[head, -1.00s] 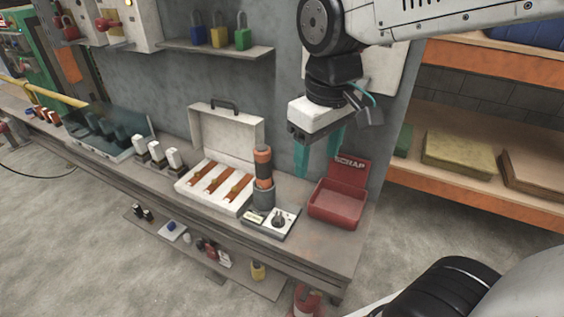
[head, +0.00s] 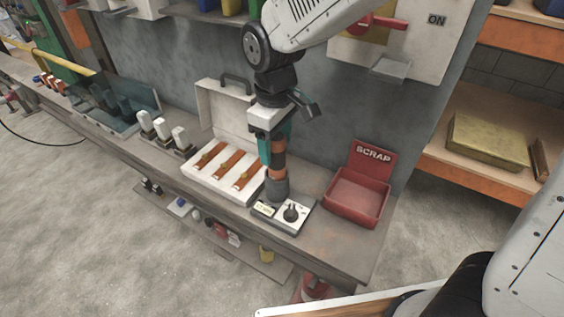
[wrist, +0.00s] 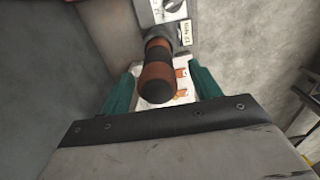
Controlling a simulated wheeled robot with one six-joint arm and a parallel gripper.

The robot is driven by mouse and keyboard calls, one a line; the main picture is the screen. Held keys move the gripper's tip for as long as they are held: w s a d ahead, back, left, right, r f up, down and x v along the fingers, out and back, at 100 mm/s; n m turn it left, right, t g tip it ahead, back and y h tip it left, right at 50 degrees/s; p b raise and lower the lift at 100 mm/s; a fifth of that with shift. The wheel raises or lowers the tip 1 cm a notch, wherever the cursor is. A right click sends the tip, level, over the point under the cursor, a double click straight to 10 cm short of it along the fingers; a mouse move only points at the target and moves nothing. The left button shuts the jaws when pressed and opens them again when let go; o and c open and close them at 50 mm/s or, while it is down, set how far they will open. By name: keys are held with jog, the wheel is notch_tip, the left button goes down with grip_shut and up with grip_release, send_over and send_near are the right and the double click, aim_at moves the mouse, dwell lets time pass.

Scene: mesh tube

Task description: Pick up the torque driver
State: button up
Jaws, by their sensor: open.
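The torque driver (head: 278,168), with an orange and black banded handle, stands upright in a grey round holder (head: 276,190) on the bench. The holder is at the corner of a small unit with a dial (head: 292,213). My gripper (head: 272,152) points down over the driver, its teal fingers open. In the wrist view, the driver's handle (wrist: 158,68) shows between the two spread fingers of my gripper (wrist: 164,80). Whether a finger touches the handle I cannot tell. In the head view, the gripper hides the top of the handle.
A white open case (head: 222,170) with brown-orange strips lies just left of the driver. A red scrap bin (head: 357,195) stands to the right. The grey wall is close behind. White-topped blocks (head: 162,128) stand further left on the bench.

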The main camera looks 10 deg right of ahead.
aim_at(277, 168)
jog(key=shift+d+f, duration=0.1)
jog(key=shift+f, duration=1.25)
jog(key=c, duration=1.2)
jog(key=shift+o, duration=0.2)
jog(key=shift+r, duration=0.1)
